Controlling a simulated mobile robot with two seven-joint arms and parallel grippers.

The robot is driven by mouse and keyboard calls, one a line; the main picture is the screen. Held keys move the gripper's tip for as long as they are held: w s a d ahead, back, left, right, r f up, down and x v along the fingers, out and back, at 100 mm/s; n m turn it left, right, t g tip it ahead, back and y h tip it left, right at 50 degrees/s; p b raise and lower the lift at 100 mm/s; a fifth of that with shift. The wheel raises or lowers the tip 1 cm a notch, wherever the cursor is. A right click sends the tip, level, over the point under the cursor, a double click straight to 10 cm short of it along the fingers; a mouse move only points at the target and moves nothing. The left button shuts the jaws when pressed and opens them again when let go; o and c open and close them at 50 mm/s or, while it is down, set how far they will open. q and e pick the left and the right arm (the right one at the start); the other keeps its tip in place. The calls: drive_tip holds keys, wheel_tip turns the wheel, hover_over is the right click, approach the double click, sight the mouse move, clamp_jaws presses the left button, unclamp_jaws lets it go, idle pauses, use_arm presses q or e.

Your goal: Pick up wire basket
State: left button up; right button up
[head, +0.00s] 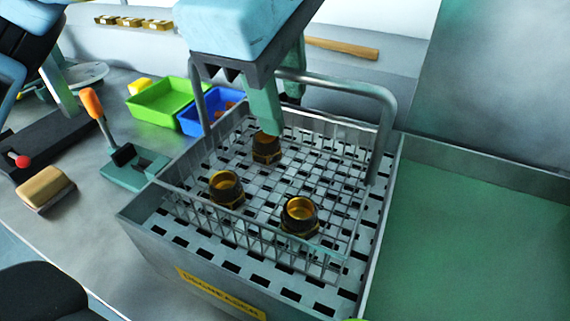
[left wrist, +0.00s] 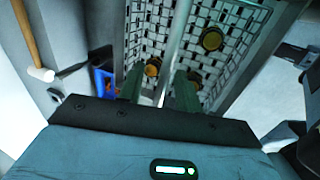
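The wire basket (head: 345,254) sits level inside a grey metal tub with a slotted floor. Three dark brass fittings, one of them (head: 299,214), stand inside it. The basket's raised handle (head: 340,85) arches over it. My left gripper (head: 280,105) is above the basket's back part, its green fingers pointing down. In the left wrist view the fingers (left wrist: 159,90) stand apart, with the handle bar (left wrist: 174,50) passing between them. I see a gap beside the bar, so the gripper is open around it. The palm hides part of the handle. My right gripper is not in view.
A green bin (head: 160,100) and a blue bin (head: 208,114) stand left of the tub. A toggle clamp with an orange handle (head: 92,103) and a tan block (head: 45,187) are further left. A green-floored bay (head: 480,240) lies right. A hammer (head: 342,48) lies behind.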

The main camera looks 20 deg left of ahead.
use_arm(q)
drive_tip(key=c, duration=0.7)
clamp_jaws()
drive_tip(key=shift+r, duration=0.1)
wheel_tip(320, 180, up, 9)
drive_tip(key=shift+r+p, duration=0.1)
drive_tip(key=shift+p, duration=0.95)
drive_tip(key=shift+r, duration=0.4)
drive_tip(key=shift+f, duration=0.1)
